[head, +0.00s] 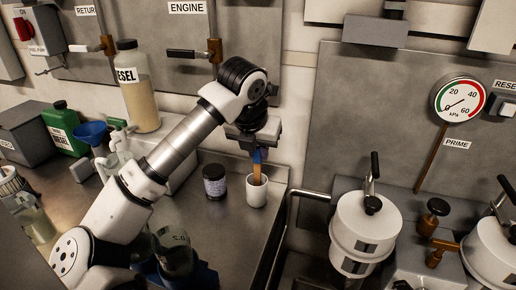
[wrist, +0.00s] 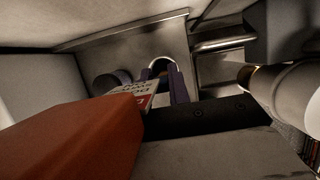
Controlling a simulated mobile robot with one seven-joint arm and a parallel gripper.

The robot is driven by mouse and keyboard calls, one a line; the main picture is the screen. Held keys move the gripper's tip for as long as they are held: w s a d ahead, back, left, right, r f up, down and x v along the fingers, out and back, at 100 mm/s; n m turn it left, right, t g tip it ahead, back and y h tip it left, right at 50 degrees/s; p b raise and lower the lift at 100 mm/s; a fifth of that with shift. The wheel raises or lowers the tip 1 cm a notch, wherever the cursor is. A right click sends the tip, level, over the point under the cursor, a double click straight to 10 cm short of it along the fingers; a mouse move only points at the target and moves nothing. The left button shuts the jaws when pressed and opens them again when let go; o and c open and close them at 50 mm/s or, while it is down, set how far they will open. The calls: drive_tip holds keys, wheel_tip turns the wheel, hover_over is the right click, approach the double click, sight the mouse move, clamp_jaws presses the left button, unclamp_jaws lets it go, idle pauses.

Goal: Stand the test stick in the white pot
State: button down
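The white pot (head: 257,196) stands upright on the grey bench near its right edge. My gripper (head: 258,156) is right above it, pointing down, with blue fingers. A narrow orange-brown test stick (head: 257,174) runs down from between the fingers, close to upright, and its lower end is inside the pot's mouth. Whether it touches the pot's floor is hidden. In the wrist view the purple-blue fingers (wrist: 166,88) reach toward the pot's pale rim (wrist: 160,62). A large orange shape and a small printed label fill the near left there; I cannot tell what they belong to.
A dark jar with a pale label (head: 214,186) stands just left of the pot. A diesel bottle (head: 138,90), a green can (head: 63,128) and a blue funnel (head: 90,132) stand further left. A metal rail (head: 300,195) and white filter housings (head: 366,228) are to the right.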

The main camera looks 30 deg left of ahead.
drive_tip(key=c, duration=1.3)
unclamp_jaws()
drive_tip(key=shift+p, duration=0.45)
drive_tip(key=b+v, duration=0.1)
drive_tip(key=v, duration=1.2)
drive_tip(key=shift+r+b, duration=0.3)
drive_tip(key=shift+r, duration=0.05)
drive_tip(key=shift+r, duration=0.1)
